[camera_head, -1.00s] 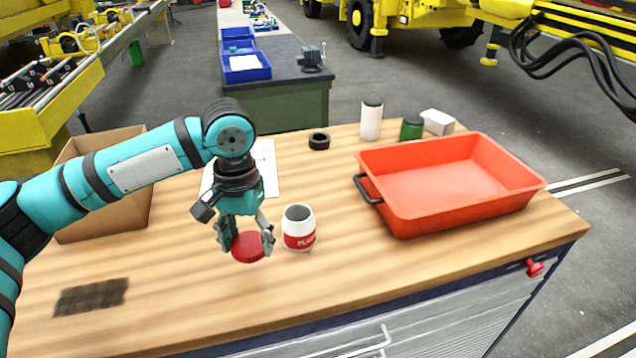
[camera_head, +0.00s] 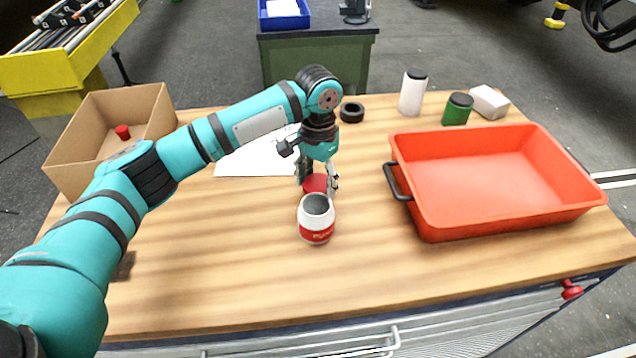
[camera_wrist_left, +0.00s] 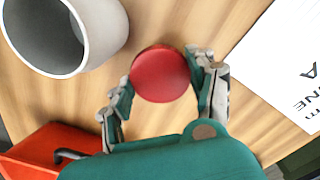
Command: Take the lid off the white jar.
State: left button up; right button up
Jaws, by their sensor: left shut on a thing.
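The white jar (camera_head: 316,220) with a red label stands upright and open-topped on the wooden table. Its grey inside shows in the left wrist view (camera_wrist_left: 105,40). My left gripper (camera_head: 318,186) is just behind the jar, pointing down, and is shut on the round red lid (camera_head: 314,184). The lid sits between the fingers in the left wrist view (camera_wrist_left: 160,74), apart from the jar. Whether the lid touches the table I cannot tell. My right gripper is not in view.
A red-orange tray (camera_head: 411,206) with a black handle stands at the right. A white bottle (camera_head: 412,95), green jar (camera_head: 457,109), white box (camera_head: 489,102) and black ring (camera_head: 351,112) are at the back. A cardboard box (camera_head: 165,112) stands left. The front table is clear.

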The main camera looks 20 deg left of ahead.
pick_arm(q)
notch_tip(320, 180, down, 3)
jog(key=shift+w+r, duration=0.1)
jog(key=shift+r, duration=0.05)
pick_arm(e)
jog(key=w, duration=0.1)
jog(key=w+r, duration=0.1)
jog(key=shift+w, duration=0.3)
pick_arm(q)
jog(key=o, duration=1.4)
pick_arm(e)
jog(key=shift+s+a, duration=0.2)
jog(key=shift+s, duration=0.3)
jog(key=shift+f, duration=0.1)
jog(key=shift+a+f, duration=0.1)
